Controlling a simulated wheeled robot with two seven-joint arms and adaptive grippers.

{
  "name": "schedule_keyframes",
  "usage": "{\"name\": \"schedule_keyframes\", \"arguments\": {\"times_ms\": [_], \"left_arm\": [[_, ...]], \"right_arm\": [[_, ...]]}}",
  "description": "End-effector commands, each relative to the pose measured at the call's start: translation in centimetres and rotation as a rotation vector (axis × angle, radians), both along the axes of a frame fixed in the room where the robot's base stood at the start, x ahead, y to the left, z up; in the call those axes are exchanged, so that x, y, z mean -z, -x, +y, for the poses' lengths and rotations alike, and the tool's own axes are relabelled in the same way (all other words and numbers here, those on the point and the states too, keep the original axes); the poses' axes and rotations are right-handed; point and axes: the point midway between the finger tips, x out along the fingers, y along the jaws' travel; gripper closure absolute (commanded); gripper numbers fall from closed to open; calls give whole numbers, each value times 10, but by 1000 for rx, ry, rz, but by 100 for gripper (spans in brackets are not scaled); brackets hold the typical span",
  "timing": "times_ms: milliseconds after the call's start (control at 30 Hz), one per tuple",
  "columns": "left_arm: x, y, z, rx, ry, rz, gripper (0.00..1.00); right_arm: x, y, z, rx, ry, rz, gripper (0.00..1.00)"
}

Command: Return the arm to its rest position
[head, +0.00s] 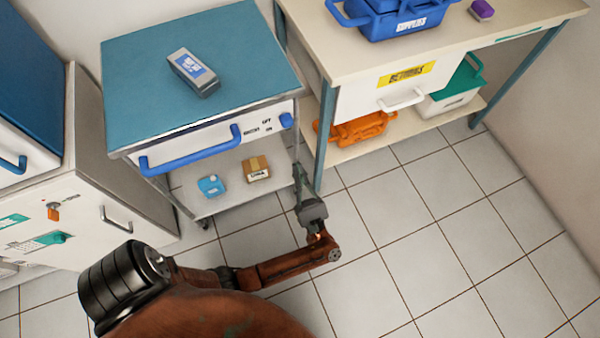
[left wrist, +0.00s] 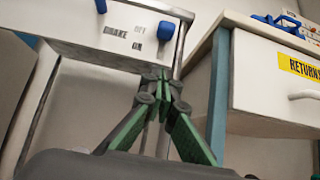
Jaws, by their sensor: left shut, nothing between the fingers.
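My left arm reaches out across the floor from the lower left of the head view. Its left gripper (head: 298,172) is by the front right leg of the blue-topped cart (head: 262,62), below the level of its top. In the left wrist view the left gripper (left wrist: 161,75) has its fingertips together with nothing between them. Behind them are the cart's drawer front and metal post. I cannot tell whether the fingers touch the cart. My right gripper is not in view.
A grey box (head: 193,72) lies on the cart top. A blue brake knob (head: 286,120) is on its front. The cart's lower shelf holds a blue container (head: 211,185) and a brown box (head: 256,168). A bench (head: 470,45) stands right. Tiled floor is clear at lower right.

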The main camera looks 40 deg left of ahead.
Motion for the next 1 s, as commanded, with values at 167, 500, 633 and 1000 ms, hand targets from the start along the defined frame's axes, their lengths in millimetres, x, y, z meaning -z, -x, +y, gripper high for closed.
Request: {"name": "schedule_keyframes", "arguments": {"times_ms": [167,500,633,1000], "left_arm": [[6,2,-6,1,-1,-1,100],[6,3,-6,0,-1,0,100],[6,3,-6,0,-1,0,100],[20,-10,-18,33,-170,320,100]], "right_arm": [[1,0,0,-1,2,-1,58],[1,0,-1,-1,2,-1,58],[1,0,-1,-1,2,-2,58],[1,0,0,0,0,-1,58]]}}
